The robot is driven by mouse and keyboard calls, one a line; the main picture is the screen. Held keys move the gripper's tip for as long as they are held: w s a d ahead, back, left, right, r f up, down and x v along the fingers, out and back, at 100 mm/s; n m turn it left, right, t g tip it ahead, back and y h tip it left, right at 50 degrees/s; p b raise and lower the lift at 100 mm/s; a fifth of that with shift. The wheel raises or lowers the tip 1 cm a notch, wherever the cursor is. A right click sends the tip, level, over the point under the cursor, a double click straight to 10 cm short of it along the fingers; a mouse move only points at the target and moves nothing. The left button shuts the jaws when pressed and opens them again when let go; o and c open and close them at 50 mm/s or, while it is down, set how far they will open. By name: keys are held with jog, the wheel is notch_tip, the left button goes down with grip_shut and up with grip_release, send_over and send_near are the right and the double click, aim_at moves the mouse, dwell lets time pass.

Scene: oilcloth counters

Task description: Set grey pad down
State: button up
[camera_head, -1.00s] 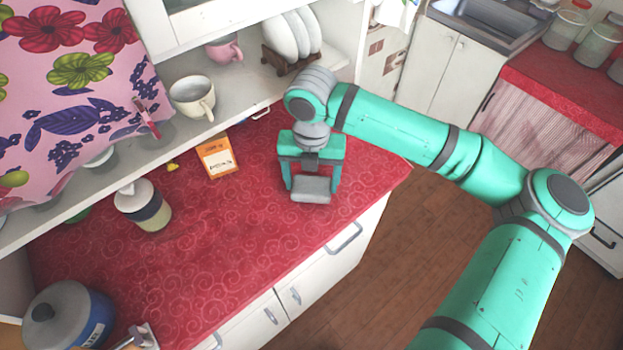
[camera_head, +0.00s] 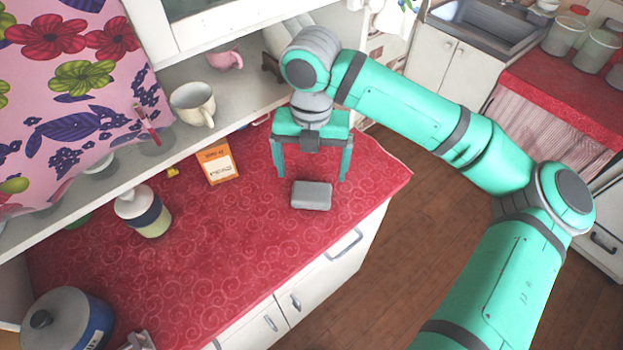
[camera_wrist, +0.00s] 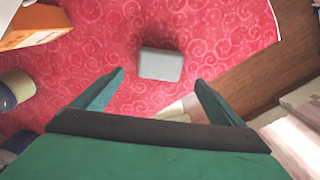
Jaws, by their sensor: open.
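The grey pad (camera_head: 311,195) is a small rounded block lying on the red patterned counter (camera_head: 235,235), near its right end. My gripper (camera_head: 310,177) is open and empty, above and slightly behind the pad in the head view, apart from it. In the wrist view the pad (camera_wrist: 161,65) lies on the red cloth beyond the two spread fingertips (camera_wrist: 160,77), with nothing between the fingers.
An orange-and-white box (camera_head: 218,165) stands left of my gripper. A jar (camera_head: 145,211) and a blue pot (camera_head: 68,318) are farther left. A shelf with a cream cup (camera_head: 193,102) runs behind. The counter's front middle is clear.

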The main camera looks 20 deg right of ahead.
notch_tip(320, 180, up, 4)
jog(key=shift+s+r, duration=0.1)
jog(key=shift+r, duration=0.15)
dwell(0.5)
